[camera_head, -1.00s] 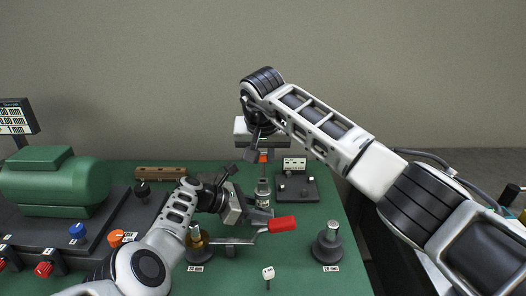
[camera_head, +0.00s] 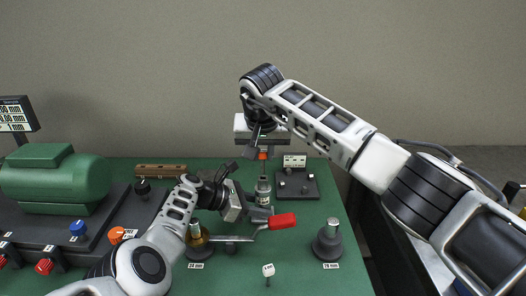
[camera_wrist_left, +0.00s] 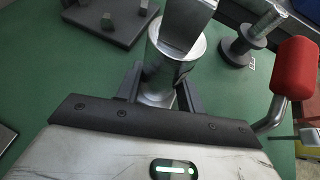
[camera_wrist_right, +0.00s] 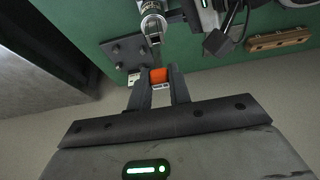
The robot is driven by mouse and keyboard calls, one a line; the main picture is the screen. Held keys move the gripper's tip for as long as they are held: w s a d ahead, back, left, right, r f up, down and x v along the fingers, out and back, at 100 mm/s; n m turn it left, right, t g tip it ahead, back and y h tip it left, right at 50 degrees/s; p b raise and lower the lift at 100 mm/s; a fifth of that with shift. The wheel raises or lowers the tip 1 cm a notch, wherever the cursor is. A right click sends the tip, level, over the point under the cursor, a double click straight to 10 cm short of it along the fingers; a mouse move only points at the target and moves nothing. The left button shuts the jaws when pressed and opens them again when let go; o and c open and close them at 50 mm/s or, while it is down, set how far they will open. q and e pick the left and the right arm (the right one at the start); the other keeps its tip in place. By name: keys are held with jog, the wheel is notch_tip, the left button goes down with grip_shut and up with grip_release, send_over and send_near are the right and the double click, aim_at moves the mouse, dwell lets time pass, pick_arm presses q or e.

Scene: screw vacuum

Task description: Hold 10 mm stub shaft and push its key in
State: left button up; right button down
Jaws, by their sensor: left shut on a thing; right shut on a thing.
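The stub shaft (camera_head: 263,190) is a grey metal cylinder standing upright near the middle of the green bench. My left gripper (camera_head: 258,214) is shut on its lower part. In the left wrist view the stub shaft (camera_wrist_left: 157,72) stands between the two fingers, with a narrower bright metal part rising above it. My right gripper (camera_head: 263,149) is above the shaft, shut on an orange piece (camera_wrist_right: 159,75). A thin dark tip runs from this piece toward the shaft's top (camera_wrist_right: 153,22). I cannot make out the key or whether the tip touches it.
A lever with a red handle (camera_head: 282,221) lies just right of my left gripper. Round stands with upright shafts are at front left (camera_head: 197,241) and right (camera_head: 328,241). A dark plate with small blocks (camera_head: 297,186) is behind right. A green motor (camera_head: 55,180) fills the left.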

aim_at(263, 166)
pick_arm(q)
jog(key=shift+f, duration=0.1)
pick_arm(e)
jog(key=shift+f, duration=2.1)
jog(key=c, duration=1.2)
grip_release()
jog(key=shift+c, duration=0.2)
jog(key=shift+o, duration=0.2)
jog(key=v, duration=1.2)
jog(key=shift+w, duration=0.1)
pick_arm(q)
jog(key=o, duration=0.8)
